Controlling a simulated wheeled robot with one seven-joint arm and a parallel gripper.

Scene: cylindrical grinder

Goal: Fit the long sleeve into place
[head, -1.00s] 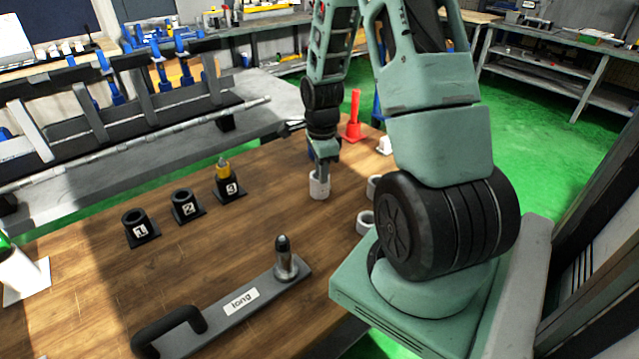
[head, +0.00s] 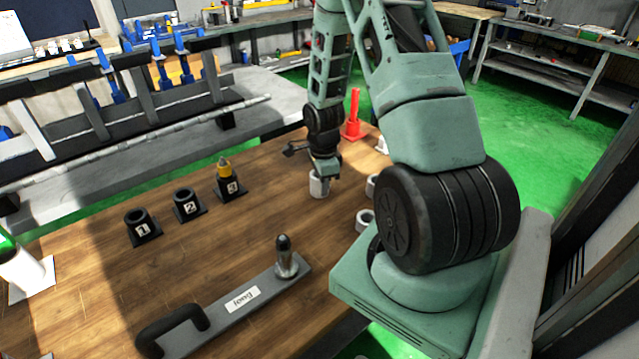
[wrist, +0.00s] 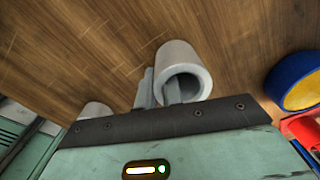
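A pale grey sleeve (head: 318,186) stands upright on the wooden table, directly under my gripper (head: 322,172). In the wrist view the sleeve (wrist: 185,62) shows its open end, and my gripper (wrist: 160,90) straddles its wall, one finger in the bore and one outside. Whether the fingers press on the wall is unclear. The black holder marked "long" (head: 243,299) lies at the front, with a dark-tipped metal post (head: 286,258) upright and bare at its right end. Its U-shaped handle (head: 172,328) is at the left end.
Two other light rings (head: 365,221) (head: 372,183) stand right of the sleeve, partly behind my arm. Black holders marked 1 (head: 142,228), 2 (head: 188,205) and 3 (head: 229,184) stand left; 3 holds a yellow-tipped piece. A red post (head: 353,118) stands behind. Mid-table is clear.

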